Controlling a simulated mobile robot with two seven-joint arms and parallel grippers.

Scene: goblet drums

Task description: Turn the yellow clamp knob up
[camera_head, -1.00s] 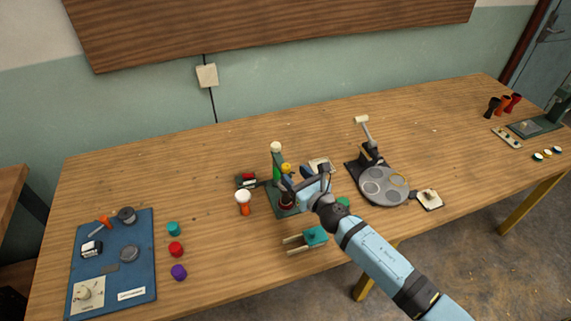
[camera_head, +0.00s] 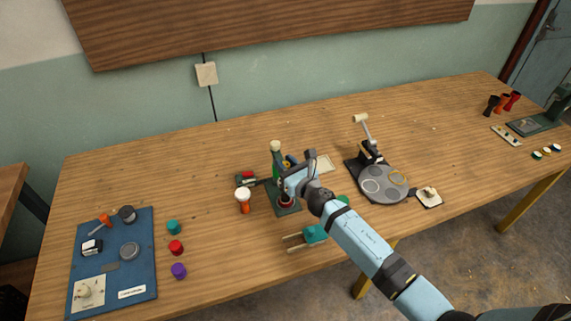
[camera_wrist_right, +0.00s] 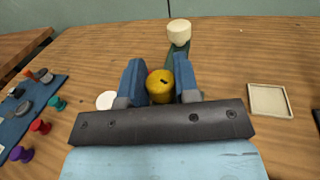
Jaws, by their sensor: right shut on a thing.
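The yellow clamp knob (camera_wrist_right: 159,86) sits between the two blue fingers of my right gripper (camera_wrist_right: 160,80) in the right wrist view, and the gripper is shut on it. In the head view my right gripper (camera_head: 287,165) is at the green clamp stand (camera_head: 276,172), and it hides most of the knob there. The stand's post carries a cream ball-shaped top (camera_wrist_right: 179,32), seen just beyond the fingers. The dark green base (camera_head: 291,210) of the stand lies on the table. My left gripper is not in view.
An orange goblet drum with a white top (camera_head: 243,199) stands left of the stand. A teal piece with prongs (camera_head: 314,234) lies in front. A grey round-plated device (camera_head: 383,184) and a pale tray (camera_head: 325,164) are to the right. The back of the table is clear.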

